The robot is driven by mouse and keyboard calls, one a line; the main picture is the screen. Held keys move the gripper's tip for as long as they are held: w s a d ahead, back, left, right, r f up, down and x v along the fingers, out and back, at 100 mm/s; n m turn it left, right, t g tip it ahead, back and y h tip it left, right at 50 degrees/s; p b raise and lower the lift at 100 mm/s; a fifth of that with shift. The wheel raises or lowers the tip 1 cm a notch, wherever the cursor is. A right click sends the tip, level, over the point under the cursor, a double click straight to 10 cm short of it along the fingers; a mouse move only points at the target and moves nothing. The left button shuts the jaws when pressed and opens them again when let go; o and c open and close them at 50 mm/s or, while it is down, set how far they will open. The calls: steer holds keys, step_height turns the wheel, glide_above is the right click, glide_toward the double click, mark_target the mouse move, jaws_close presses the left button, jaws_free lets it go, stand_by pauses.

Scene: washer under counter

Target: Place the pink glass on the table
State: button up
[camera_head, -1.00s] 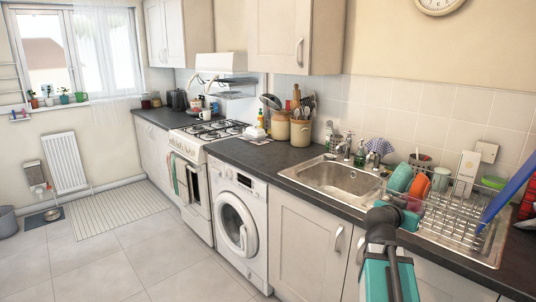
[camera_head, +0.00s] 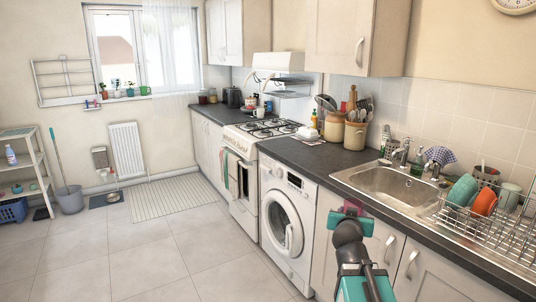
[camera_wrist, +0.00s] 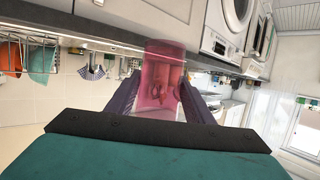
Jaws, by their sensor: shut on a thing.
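The pink glass (camera_wrist: 160,75) is see-through and sits between the two dark fingers of my gripper (camera_wrist: 160,103) in the wrist view. The fingers are shut on its sides. In the head view my gripper (camera_head: 350,213) is in front of the cabinet doors below the sink, and a little of the pink glass (camera_head: 362,216) shows at its tip. The wrist picture is upside down. I see no table in either view.
A dark counter (camera_head: 314,158) with a sink (camera_head: 392,187) runs along the right. A dish rack (camera_head: 500,225) holds several dishes. The washer (camera_head: 287,222) is under the counter. Open tiled floor (camera_head: 150,250) lies to the left. A shelf unit (camera_head: 38,168) and a bucket (camera_head: 69,200) stand far left.

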steer(key=w+a+r+n+y, duration=0.1)
steer(key=a+n+y, duration=0.1)
steer(key=a, duration=0.3)
steer(key=w+a+r+n+t+y, duration=0.1)
steer(key=a+n+y, duration=0.1)
steer(key=a, duration=0.4)
steer(key=shift+w+r+y, duration=0.2)
steer(key=shift+r+y, duration=0.2)
steer(key=shift+y, duration=0.2)
steer(key=d, duration=0.7)
steer(key=shift+a, duration=0.2)
